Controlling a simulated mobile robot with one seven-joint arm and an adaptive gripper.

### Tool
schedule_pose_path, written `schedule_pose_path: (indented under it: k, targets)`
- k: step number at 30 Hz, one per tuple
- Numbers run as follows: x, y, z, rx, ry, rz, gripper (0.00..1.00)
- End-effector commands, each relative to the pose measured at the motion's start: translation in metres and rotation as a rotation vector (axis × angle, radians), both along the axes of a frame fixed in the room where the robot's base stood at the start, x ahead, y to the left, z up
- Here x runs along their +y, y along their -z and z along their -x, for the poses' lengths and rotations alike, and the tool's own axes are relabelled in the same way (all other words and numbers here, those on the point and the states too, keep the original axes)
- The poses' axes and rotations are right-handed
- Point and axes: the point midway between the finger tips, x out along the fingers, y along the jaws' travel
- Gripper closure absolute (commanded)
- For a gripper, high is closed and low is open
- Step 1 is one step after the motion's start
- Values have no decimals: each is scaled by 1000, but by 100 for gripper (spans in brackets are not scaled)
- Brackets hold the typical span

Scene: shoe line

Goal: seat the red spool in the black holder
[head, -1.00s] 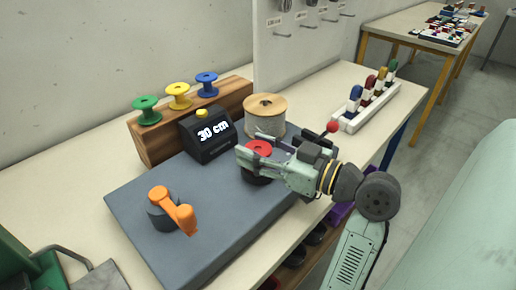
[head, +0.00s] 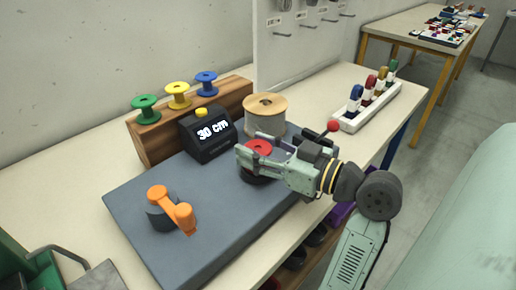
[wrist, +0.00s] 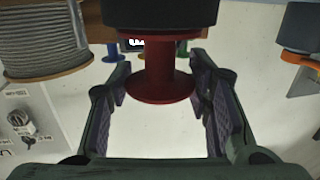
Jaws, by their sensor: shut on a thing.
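The red spool (head: 262,146) is upright between the fingers of my gripper (head: 250,149), its top flange showing in the head view. In the wrist view the red spool (wrist: 168,72) stands between the two purple-padded fingers of my gripper (wrist: 158,80), which is shut on it. The black holder (head: 254,179) is directly under the spool, mostly hidden by the gripper in the head view. It shows as a dark block (wrist: 160,12) against the spool's far flange in the wrist view. I cannot tell whether the spool is fully down in it.
A grey base (head: 215,205) carries an orange crank (head: 172,207) and a black display box (head: 207,135) reading 30 cm. A large cable reel (head: 265,117) stands close behind my gripper. Green, yellow and blue spools (head: 178,95) sit on a wooden block. A red-knobbed lever (head: 332,126) is beside my wrist.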

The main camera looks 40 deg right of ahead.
Motion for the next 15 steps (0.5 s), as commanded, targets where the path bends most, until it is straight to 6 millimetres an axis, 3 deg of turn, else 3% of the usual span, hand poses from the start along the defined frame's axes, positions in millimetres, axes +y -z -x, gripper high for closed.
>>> schedule_pose_path:
  k: [15]
  targets:
    - [0, 5, 0, 0, 1, 1, 82]
